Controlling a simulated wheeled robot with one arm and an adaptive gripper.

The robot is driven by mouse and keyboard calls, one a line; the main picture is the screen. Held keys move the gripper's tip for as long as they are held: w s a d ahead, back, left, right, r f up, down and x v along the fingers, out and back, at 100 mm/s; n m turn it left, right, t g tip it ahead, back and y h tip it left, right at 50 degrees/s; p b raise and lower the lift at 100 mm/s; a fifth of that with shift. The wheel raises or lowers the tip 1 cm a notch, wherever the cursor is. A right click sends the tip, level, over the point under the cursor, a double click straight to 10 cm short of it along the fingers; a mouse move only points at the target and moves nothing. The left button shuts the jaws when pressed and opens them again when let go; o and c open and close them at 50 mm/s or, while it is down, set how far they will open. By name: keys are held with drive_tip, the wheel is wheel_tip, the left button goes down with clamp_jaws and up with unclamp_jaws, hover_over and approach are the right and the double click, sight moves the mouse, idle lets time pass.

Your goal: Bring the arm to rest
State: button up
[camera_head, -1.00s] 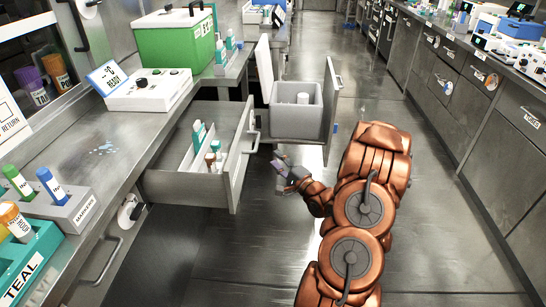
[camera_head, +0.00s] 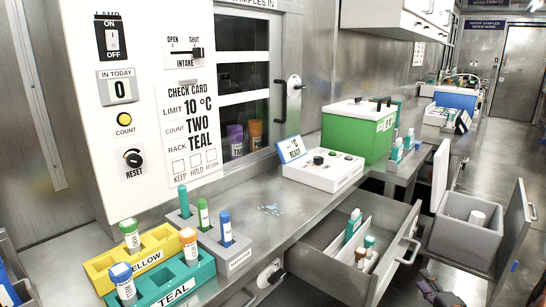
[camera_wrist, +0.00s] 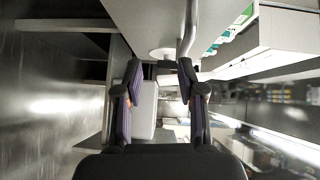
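My gripper (camera_head: 440,291) shows at the lower right edge of the head view, low in front of the open drawers; the rest of my arm is mostly out of that view. In the wrist view my gripper (camera_wrist: 160,68) has its two dark fingers apart, with nothing held between them. A metal bar and a pale surface show beyond the fingers. I cannot tell from these frames whether the arm touches anything.
An open drawer (camera_head: 398,262) with bottles juts from the bench, close to my gripper. Beyond it stands another open drawer with a grey bin (camera_head: 465,232). The bench holds a teal rack (camera_head: 205,270), a white device (camera_head: 322,172) and a green box (camera_head: 350,135).

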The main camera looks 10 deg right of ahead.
drive_tip(key=s+a+r+n+g+h, duration=0.1)
drive_tip(key=a+n+g+h, duration=0.1)
drive_tip(key=a+n+g, duration=0.6)
drive_tip(key=s+a+r+n+g+y, duration=0.1)
drive_tip(key=s+a+r+n+g, duration=0.25)
drive_tip(key=s+a, duration=0.6)
drive_tip(key=s+a+r+n+g, duration=0.2)
drive_tip(key=s+a+r+g, duration=0.15)
drive_tip(key=s+a, duration=0.6)
drive_tip(key=s+a+r+n+g+y, duration=0.1)
drive_tip(key=s+a+r+n+g, duration=0.4)
drive_tip(key=s, duration=0.9)
wheel_tip(320, 180, up, 21)
drive_tip(key=s+a+m+t+p, duration=0.1)
drive_tip(key=s+p, duration=0.1)
drive_tip(key=p, duration=1.9)
drive_tip(key=shift+r+p, duration=0.2)
drive_tip(key=shift+p, duration=0.2)
drive_tip(key=shift+s, duration=0.1)
